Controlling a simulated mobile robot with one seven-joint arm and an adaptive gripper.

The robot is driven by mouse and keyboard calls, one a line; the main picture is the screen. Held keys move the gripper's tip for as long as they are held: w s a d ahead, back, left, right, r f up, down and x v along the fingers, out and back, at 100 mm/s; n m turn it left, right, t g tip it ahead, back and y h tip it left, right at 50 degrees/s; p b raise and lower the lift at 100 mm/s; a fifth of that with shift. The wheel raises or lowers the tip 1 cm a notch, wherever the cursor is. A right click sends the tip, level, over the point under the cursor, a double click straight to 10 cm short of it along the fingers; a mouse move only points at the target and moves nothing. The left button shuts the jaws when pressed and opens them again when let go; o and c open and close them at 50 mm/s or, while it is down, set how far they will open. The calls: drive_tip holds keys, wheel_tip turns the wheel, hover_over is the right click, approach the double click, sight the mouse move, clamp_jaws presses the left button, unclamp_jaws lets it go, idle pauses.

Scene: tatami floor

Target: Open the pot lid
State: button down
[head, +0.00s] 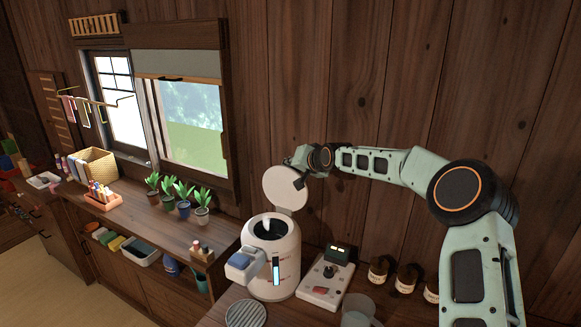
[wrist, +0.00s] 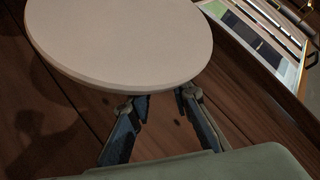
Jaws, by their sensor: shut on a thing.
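The white pot (head: 270,268) stands on the wooden counter, with its dark round opening showing. Its round white lid (head: 284,188) is raised, standing nearly upright above the back of the pot. The lid's pale disc fills the top of the wrist view (wrist: 120,40). My gripper (head: 297,172) is at the lid's upper right edge and shut on it. In the wrist view, the two fingers (wrist: 162,98) reach the lid's lower rim with a gap between them; the exact contact is hidden behind the lid.
A panel with a red switch (head: 322,288) stands right of the pot, with several brown jars (head: 405,278) beyond. A clear jug (head: 358,310) and a round ribbed mat (head: 247,314) are in front. Potted plants (head: 184,195) line the left counter. A wooden wall is close behind.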

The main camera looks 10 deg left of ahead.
drive_tip(key=shift+s+d+f+g, duration=0.1)
drive_tip(key=shift+d+f+g, duration=0.05)
drive_tip(key=shift+f, duration=0.4)
drive_tip(key=shift+s+d+f+g, duration=0.1)
drive_tip(key=shift+d+f+g, duration=0.05)
drive_tip(key=shift+f, duration=0.35)
drive_tip(key=c, duration=1.8)
unclamp_jaws()
drive_tip(key=shift+d, duration=0.1)
drive_tip(key=shift+o, duration=0.2)
drive_tip(key=shift+a+r, duration=0.1)
drive_tip(key=shift+a, duration=0.15)
drive_tip(key=shift+s+d+r, duration=0.25)
drive_tip(key=shift+d+r, duration=0.05)
drive_tip(key=shift+r, duration=0.1)
drive_tip(key=v, duration=0.9)
drive_tip(key=shift+d+r, duration=0.2)
drive_tip(key=shift+s+d+r, duration=0.25)
drive_tip(key=shift+s+r, duration=0.25)
drive_tip(key=shift+s, duration=0.2)
